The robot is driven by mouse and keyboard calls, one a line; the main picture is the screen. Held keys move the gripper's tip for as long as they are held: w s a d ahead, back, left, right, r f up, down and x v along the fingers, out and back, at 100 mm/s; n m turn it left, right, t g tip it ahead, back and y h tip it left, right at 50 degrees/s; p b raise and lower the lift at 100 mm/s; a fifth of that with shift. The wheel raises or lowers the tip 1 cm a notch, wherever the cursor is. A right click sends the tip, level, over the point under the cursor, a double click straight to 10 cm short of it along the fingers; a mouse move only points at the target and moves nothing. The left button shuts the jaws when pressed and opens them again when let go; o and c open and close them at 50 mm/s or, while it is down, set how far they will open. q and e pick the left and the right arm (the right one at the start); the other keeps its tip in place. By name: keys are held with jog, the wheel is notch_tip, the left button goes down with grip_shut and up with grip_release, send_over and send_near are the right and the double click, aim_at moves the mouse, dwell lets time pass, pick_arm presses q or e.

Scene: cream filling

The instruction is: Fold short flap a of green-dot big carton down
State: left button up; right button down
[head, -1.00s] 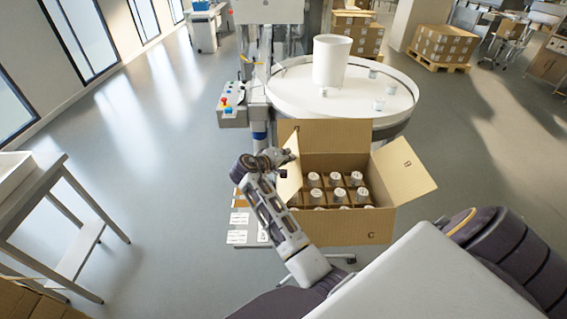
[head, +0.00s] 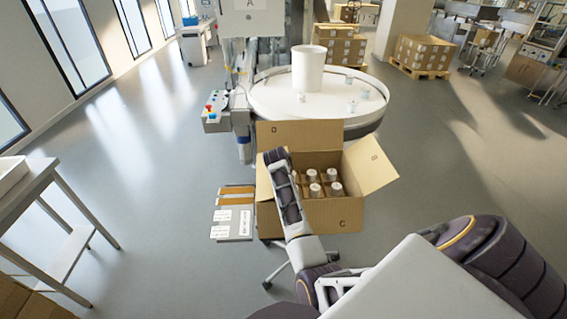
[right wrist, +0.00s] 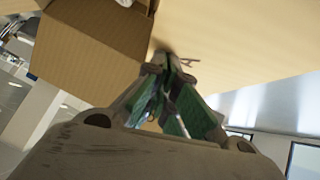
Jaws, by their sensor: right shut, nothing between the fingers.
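The big carton (head: 345,213) stands open with white-capped bottles (head: 315,190) inside. Letters D, B and C show on its back flap, right flap and front; no green dot is visible. The left flap (head: 264,187), probably short flap a, stands raised, its letter unseen and partly covered by my right arm. In the right wrist view, my right gripper (right wrist: 172,64) is shut and empty, its fingertips close against a broad tan cardboard panel (right wrist: 235,35); whether they touch it I cannot tell. In the head view its fingers are hidden behind my arm. My left gripper is not in view.
A round white table (head: 268,101) with a white bucket (head: 308,68) stands just behind the carton. A machine with a control box (head: 216,121) is at the back left. Flat labelled sheets (head: 233,222) lie left of the carton. A side table (head: 45,190) stands far left.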

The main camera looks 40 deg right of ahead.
jog(key=shift+s+d+f, duration=0.1)
jog(key=shift+d+f, duration=0.1)
jog(key=shift+f, duration=0.25)
jog(key=shift+s+d+f, duration=0.1)
jog(key=shift+d+f, duration=0.1)
jog(key=shift+f, duration=0.25)
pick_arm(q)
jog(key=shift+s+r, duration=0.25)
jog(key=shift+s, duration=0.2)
pick_arm(e)
jog(key=shift+s+d+f, duration=0.1)
jog(key=shift+d+f, duration=0.05)
jog(key=shift+f, duration=0.35)
jog(key=shift+s+d+f, duration=0.1)
jog(key=shift+f, duration=0.35)
jog(key=shift+w+a+f, duration=0.1)
jog(key=shift+a+f, duration=0.05)
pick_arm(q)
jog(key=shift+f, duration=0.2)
pick_arm(e)
jog(key=shift+w+a+f, duration=0.3)
jog(key=shift+a, duration=0.25)
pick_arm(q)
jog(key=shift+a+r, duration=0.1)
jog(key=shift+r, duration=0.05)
pick_arm(e)
jog(key=shift+r, duration=0.15)
